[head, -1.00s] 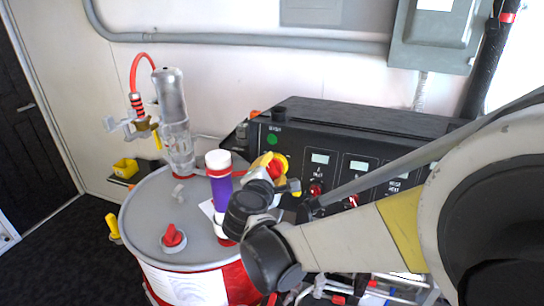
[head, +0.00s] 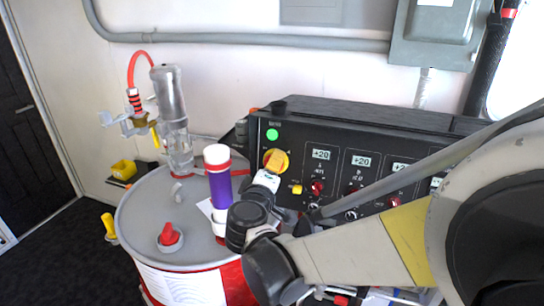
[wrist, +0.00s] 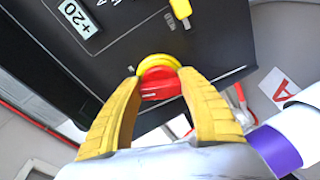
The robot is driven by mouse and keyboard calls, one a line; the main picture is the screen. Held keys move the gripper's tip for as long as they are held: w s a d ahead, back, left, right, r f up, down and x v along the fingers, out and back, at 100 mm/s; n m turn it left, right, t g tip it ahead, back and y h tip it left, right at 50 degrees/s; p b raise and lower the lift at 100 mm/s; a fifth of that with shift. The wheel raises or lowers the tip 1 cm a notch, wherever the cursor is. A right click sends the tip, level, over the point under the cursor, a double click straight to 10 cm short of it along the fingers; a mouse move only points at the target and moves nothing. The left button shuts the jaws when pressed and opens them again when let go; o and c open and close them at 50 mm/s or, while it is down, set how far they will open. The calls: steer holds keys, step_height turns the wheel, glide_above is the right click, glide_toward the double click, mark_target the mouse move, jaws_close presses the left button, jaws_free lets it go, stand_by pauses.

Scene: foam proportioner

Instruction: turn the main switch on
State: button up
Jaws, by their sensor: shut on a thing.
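The main switch is a red handle on a round yellow plate at the left end of the black control panel. In the head view the yellow plate (head: 284,157) shows behind my gripper (head: 271,166), which hides most of the handle. In the wrist view the red handle (wrist: 162,87) sits between the two yellow fingertips of my gripper (wrist: 159,79), which is shut on it. A green lamp (head: 272,134) above the switch is bright, and the panel displays (head: 321,154) read +20.
A grey-topped drum (head: 142,208) stands left of the panel. On it are a purple-and-white cylinder (head: 220,185), a red-handled cap (head: 169,236) and a clear pump cylinder (head: 178,140). A yellow piece (head: 297,189) and red knobs (head: 317,187) sit right of the switch.

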steer(key=m+b, duration=0.1)
steer(key=m, duration=0.4)
steer(key=shift+f+h, duration=0.1)
steer(key=shift+h, duration=0.3)
steer(key=shift+a+m, duration=0.1)
steer(key=shift+m, duration=0.2)
steer(key=o, duration=1.2)
steer(key=v, duration=1.2)
steer(key=shift+f, duration=0.25)
